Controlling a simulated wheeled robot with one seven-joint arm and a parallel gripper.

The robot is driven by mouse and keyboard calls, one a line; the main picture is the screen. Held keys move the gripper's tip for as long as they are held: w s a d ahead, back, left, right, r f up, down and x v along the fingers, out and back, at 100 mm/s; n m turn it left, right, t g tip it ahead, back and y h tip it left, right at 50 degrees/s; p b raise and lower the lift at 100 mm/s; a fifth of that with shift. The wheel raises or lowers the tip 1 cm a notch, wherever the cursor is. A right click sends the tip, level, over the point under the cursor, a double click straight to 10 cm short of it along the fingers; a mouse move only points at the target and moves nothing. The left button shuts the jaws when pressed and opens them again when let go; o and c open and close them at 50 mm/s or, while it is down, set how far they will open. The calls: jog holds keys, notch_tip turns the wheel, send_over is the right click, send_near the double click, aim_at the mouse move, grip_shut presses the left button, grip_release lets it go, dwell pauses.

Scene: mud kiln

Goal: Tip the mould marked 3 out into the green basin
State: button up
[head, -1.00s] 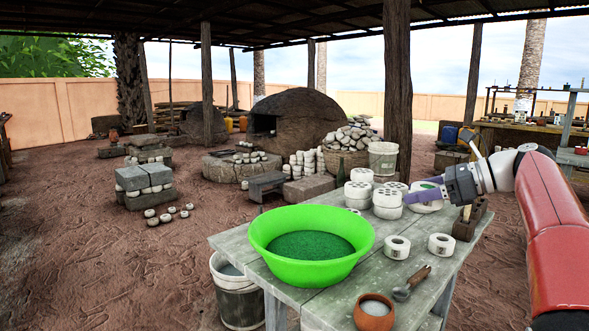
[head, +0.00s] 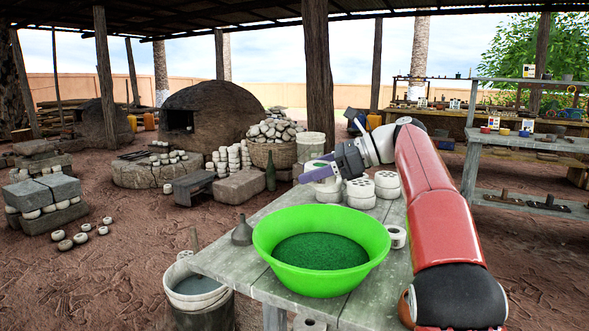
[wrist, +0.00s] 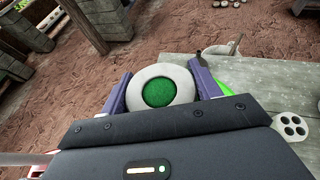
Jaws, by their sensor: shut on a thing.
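My gripper (head: 320,170) is shut on a round white mould filled with green grains. In the wrist view the mould (wrist: 136,92) sits between my two purple fingers (wrist: 160,84), its green top facing the camera. In the head view the mould (head: 328,186) shows partly behind the fingers, roughly level, beyond the basin's back rim. No number shows on the mould. The bright green basin (head: 290,273) stands on the wooden table with dark green grains inside. A sliver of the basin (wrist: 225,88) shows in the wrist view beside the right finger.
White moulds with holes (head: 361,192) stand on the table (head: 212,262) behind and right of the basin. A small white ring (head: 396,237) lies right of it and a dark funnel (head: 242,231) left. A bucket (head: 197,290) stands by the table's left side.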

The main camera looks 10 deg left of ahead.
aim_at(315, 185)
jog(key=shift+s+d+f+n+t, duration=0.1)
jog(key=shift+f+n+t, duration=0.45)
jog(key=shift+n, duration=0.25)
notch_tip(315, 185, down, 2)
jog(key=n+t, duration=0.2)
jog(key=n, duration=0.1)
jog(key=shift+f+n+t, duration=0.1)
jog(key=shift+n+t, duration=0.25)
jog(key=shift+n, duration=0.05)
jog(key=n+b, duration=0.1)
jog(key=f+n+t+y+b, duration=0.1)
jog(key=n, duration=0.1)
jog(key=w+n+t+b, duration=0.1)
jog(key=shift+f+y+b, duration=0.3)
jog(key=shift+f+b, duration=0.05)
jog(key=n+b, duration=0.2)
jog(key=b, duration=0.2)
jog(key=shift+w+f+t+y+b, duration=0.1)
jog(key=shift+f+t+y+b, duration=0.1)
jog(key=shift+t+y+b, duration=0.15)
jog(key=shift+f+n+y+b, duration=0.1)
jog(key=shift+n+y+b, duration=0.15)
jog(key=shift+n+b, duration=0.55)
jog(key=n+y+b, duration=0.1)
jog(key=n+b, duration=0.1)
jog(key=b, duration=0.1)
jog(key=n+b, duration=0.2)
jog(key=b, duration=0.2)
jog(key=shift+t+y, duration=0.35)
jog(key=shift+y, duration=0.05)
